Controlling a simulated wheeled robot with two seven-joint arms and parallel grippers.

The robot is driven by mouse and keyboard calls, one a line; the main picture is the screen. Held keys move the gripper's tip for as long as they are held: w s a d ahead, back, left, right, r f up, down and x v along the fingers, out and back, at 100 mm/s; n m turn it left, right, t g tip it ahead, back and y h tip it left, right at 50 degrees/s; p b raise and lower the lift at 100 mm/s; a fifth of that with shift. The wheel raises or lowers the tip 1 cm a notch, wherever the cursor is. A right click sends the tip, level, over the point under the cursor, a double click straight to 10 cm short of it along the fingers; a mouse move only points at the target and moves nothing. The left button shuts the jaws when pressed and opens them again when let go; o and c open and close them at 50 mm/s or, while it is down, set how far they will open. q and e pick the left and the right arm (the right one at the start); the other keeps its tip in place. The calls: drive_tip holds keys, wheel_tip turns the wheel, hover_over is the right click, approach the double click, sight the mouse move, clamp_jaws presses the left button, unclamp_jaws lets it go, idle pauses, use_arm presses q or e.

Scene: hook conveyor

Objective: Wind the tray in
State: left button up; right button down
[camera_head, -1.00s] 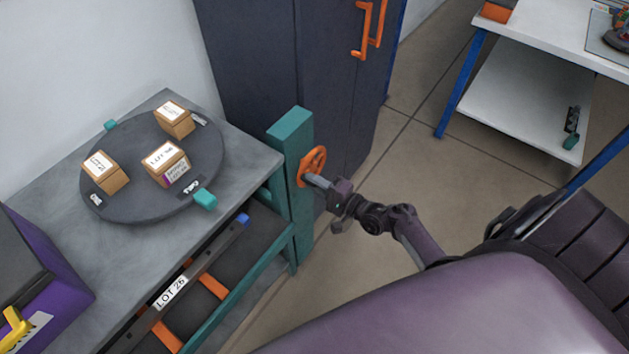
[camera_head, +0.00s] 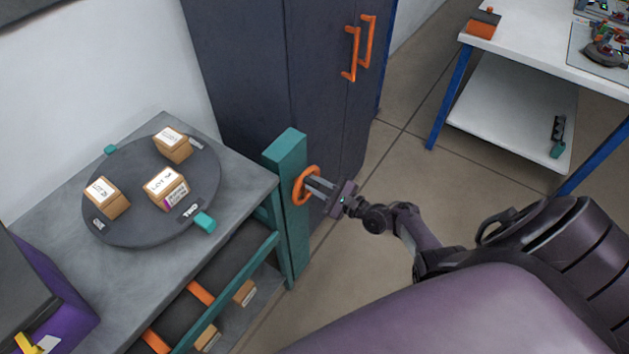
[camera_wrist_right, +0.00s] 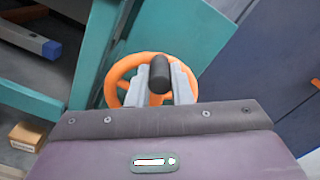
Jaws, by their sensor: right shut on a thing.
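An orange handwheel (camera_head: 305,186) is mounted on a teal post (camera_head: 291,215) at the right end of the grey bench. My right gripper (camera_head: 316,187) is at the wheel. In the right wrist view its fingers (camera_wrist_right: 160,82) are shut on the black knob (camera_wrist_right: 160,72) of the orange wheel (camera_wrist_right: 123,72). A grey bar with a blue end (camera_wrist_right: 48,46) shows at the upper left of the wrist view. I cannot make out for sure which part is the tray in the head view. My left gripper is not in view.
A dark turntable (camera_head: 125,228) with cardboard boxes (camera_head: 166,188) stands on the bench. Cardboard boxes (camera_head: 244,292) show below the teal rail (camera_head: 232,288). A dark cabinet (camera_head: 245,80) stands behind the post. A white table (camera_head: 545,45) is at the upper right, with open floor between.

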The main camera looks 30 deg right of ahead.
drive_tip(key=shift+w+d+m, duration=0.2)
drive_tip(key=shift+d+m, duration=0.35)
drive_tip(key=shift+m, duration=0.55)
drive_tip(key=c, duration=1.3)
unclamp_jaws()
drive_tip(key=v, duration=0.7)
drive_tip(key=shift+s+d+p, duration=0.2)
drive_tip(key=shift+s+p, duration=0.15)
drive_tip(key=shift+p, duration=0.1)
